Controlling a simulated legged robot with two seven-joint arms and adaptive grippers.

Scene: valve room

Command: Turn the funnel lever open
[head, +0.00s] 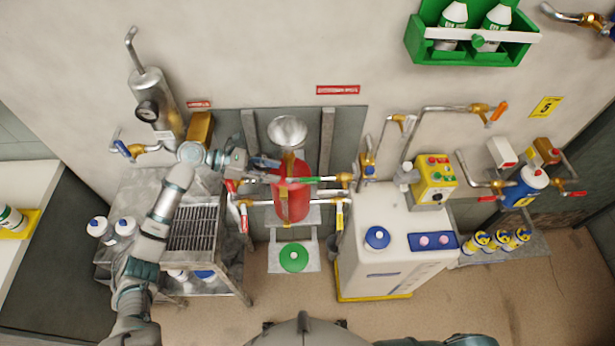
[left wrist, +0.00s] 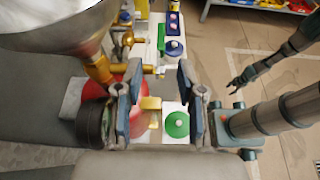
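The silver funnel (head: 287,130) stands above the red tank (head: 292,200) against the wall. In the left wrist view the funnel (left wrist: 55,22) fills the upper left corner, with a brass valve (left wrist: 100,68) under it. My left gripper (head: 268,163) is just beside the funnel's neck, above the tank's left side. In the left wrist view its two blue-padded fingers (left wrist: 156,105) are apart. A small brass piece (left wrist: 150,103) shows between them; contact cannot be told. My right gripper (left wrist: 242,80) shows small at the right, fingers apart and empty.
Pipes with a green-handled valve (head: 318,180) cross the tank close to my left gripper. A white machine (head: 385,275) stands to the right. A metal rack (head: 190,228) is under my left arm. A green disc (head: 293,257) sits below the tank.

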